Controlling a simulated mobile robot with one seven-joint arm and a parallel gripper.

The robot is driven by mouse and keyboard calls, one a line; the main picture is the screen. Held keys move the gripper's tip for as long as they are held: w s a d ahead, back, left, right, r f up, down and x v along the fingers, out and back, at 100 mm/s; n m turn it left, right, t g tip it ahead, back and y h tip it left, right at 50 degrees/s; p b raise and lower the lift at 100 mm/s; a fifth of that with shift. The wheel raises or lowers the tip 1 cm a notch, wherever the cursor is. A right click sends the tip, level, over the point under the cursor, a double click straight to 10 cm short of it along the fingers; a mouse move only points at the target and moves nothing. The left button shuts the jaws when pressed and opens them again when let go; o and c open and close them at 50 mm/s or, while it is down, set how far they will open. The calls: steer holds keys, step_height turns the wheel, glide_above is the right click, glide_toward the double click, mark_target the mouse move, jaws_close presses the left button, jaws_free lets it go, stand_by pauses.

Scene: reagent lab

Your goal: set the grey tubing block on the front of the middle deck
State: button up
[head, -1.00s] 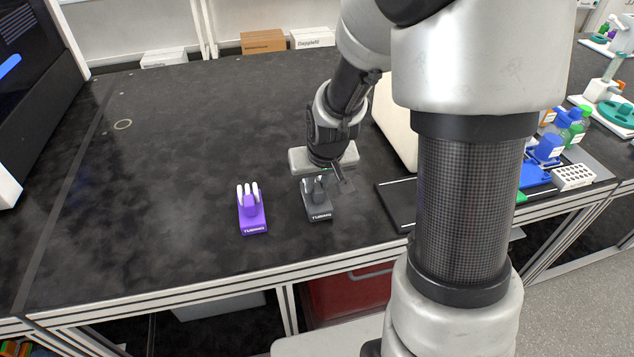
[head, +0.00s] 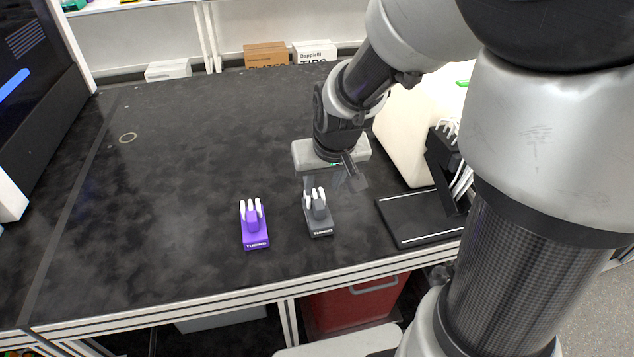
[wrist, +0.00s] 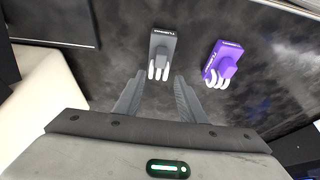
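The grey tubing block (head: 320,228) stands on the black bench top (head: 190,165) near its front edge, with several white tube pieces on its far side. It also shows in the wrist view (wrist: 163,43), just beyond my fingertips and roughly in line with the gap. My gripper (head: 332,183) is above and behind the block; in the wrist view its fingers (wrist: 156,85) are spread apart with nothing between them. I cannot tell which surface is the middle deck.
A similar purple tubing block (head: 256,238) stands to the left of the grey one. To the right are a black plate (head: 410,228) holding a dark device with white tubes, and a cream-coloured box (head: 405,140). The bench is clear to the left and behind.

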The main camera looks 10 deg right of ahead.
steer(key=s+r+t, duration=0.1)
steer(key=s+r, duration=1.3)
steer(key=s, duration=0.3)
steer(key=shift+a, duration=0.15)
